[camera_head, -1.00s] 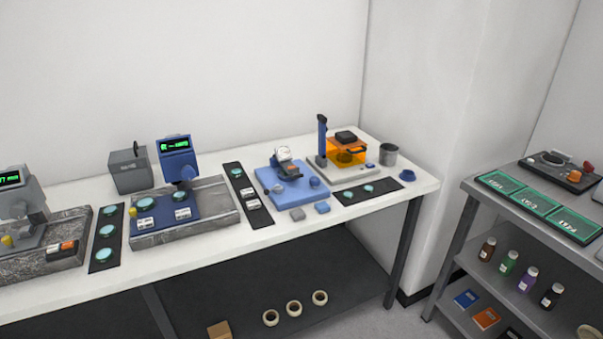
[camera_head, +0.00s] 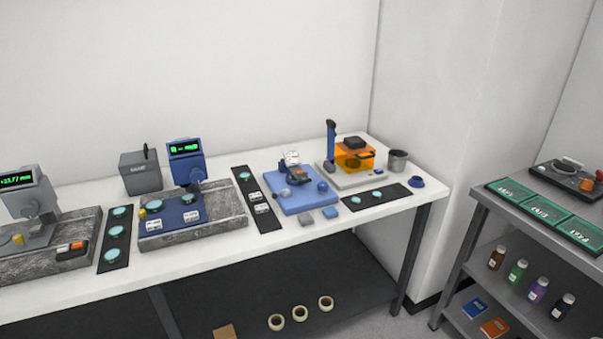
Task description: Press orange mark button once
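An orange button (camera_head: 78,245) sits on a small dark box at the front right of the left gauge station, beside a paler button (camera_head: 63,249). The left gauge (camera_head: 33,199) has a green lit display and stands on a grey stone base (camera_head: 85,223). On the right-hand cart, a dark control panel (camera_head: 560,178) carries an orange knob or button (camera_head: 587,185) and a red one at the picture's edge. I cannot read any label that says which orange one is the mark button. My gripper is not in view.
The white bench (camera_head: 300,240) also holds a blue gauge (camera_head: 186,160), black strips with teal discs (camera_head: 115,232), a blue fixture (camera_head: 300,198), an orange-windowed instrument (camera_head: 350,160) and a grey cup (camera_head: 397,161). A grey cart (camera_head: 480,208) stands right, past a gap.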

